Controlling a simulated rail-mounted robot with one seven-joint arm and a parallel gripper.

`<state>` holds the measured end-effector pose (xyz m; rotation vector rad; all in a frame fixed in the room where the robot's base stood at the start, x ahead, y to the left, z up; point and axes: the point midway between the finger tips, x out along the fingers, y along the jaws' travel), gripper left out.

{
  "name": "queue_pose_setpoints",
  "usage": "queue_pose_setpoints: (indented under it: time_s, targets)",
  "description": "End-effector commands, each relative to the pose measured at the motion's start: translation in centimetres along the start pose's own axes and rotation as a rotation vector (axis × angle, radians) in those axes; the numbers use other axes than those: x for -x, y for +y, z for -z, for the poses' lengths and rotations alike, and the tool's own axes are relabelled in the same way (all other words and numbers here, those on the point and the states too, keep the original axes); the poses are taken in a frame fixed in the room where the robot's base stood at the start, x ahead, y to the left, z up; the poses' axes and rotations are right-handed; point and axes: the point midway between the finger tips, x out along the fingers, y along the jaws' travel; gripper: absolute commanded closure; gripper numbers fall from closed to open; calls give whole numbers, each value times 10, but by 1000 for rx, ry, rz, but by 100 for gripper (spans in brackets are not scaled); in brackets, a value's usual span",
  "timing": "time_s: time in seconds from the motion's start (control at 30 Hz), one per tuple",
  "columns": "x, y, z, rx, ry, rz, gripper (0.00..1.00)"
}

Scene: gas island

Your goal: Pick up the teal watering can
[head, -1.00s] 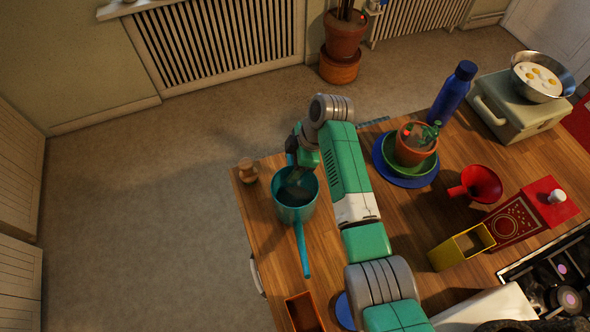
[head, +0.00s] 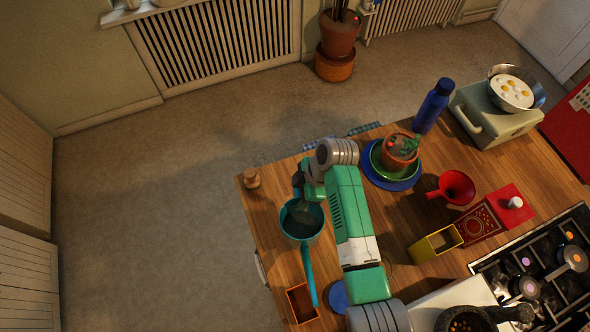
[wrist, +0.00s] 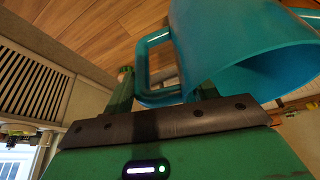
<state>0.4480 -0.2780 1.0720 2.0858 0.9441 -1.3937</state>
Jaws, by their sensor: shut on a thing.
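The teal watering can (head: 302,222) is at the left end of the wooden worktop in the head view, its opening facing up and its long spout pointing toward the bottom of the picture. In the wrist view its body (wrist: 235,50) fills the upper right, with the loop handle beside it. My gripper (head: 298,194) is at the can's far side, shut on the can; in the wrist view the handle lies between the fingers (wrist: 165,92). The fingertips are partly hidden by the can. I cannot tell whether its base is clear of the worktop.
An orange open box (head: 301,304) stands close to the spout tip. A small wooden object (head: 251,178) is at the worktop's left corner. Floor at left is clear.

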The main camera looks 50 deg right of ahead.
Motion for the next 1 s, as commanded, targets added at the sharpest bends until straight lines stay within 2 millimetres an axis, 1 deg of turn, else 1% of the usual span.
queue_pose_setpoints:
  time_s: [0.03, 0.3, 0.5, 0.7, 1.0]
  targets:
    - [9, -9, 2, -2, 1, 1, 90]
    - [12, -42, -4, -2, 1, 0, 90]
    - [12, -59, -7, -2, 1, -1, 90]
    - [12, -69, -9, -1, 0, -1, 90]
    - [12, -72, -10, 0, 0, -2, 90]
